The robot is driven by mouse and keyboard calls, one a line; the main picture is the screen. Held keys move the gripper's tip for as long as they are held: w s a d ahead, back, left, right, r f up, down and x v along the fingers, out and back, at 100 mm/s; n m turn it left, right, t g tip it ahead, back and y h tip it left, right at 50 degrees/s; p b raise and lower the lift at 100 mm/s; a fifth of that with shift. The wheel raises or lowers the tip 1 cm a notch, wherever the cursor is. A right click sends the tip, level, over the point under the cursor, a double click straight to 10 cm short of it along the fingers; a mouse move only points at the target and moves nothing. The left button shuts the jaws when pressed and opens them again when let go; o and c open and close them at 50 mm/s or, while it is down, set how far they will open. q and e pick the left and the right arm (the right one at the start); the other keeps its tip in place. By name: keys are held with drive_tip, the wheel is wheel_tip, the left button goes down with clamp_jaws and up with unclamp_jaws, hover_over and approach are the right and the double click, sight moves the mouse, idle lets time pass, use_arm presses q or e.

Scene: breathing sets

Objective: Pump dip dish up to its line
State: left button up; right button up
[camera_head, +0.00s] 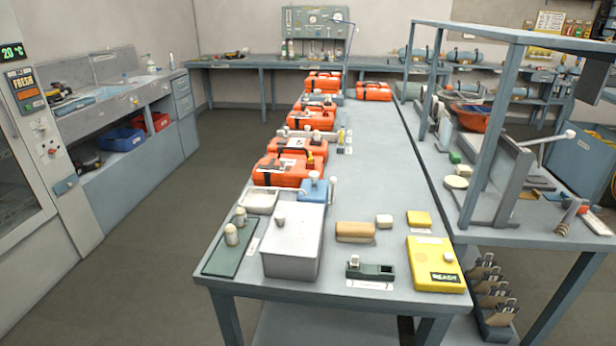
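A shallow pale dish (262,201), which looks like the dip dish, sits on the near table at the left edge. Its inside looks pale; I cannot make out a line or a liquid level. A blue block-shaped unit (314,190) stands just right of it, with a white-tipped lever (333,186) upright at its right side. A thin pale spout reaches from the unit toward the dish. The unit looks like the pump. Neither of my grippers is in view.
A grey lidded box (293,243) stands in front of the dish, near a green mat (226,258) with two pale knobbed pieces. A tan block (355,232) and a yellow case (435,264) lie to the right. Orange cases (285,171) line the table behind. The table's middle right is clear.

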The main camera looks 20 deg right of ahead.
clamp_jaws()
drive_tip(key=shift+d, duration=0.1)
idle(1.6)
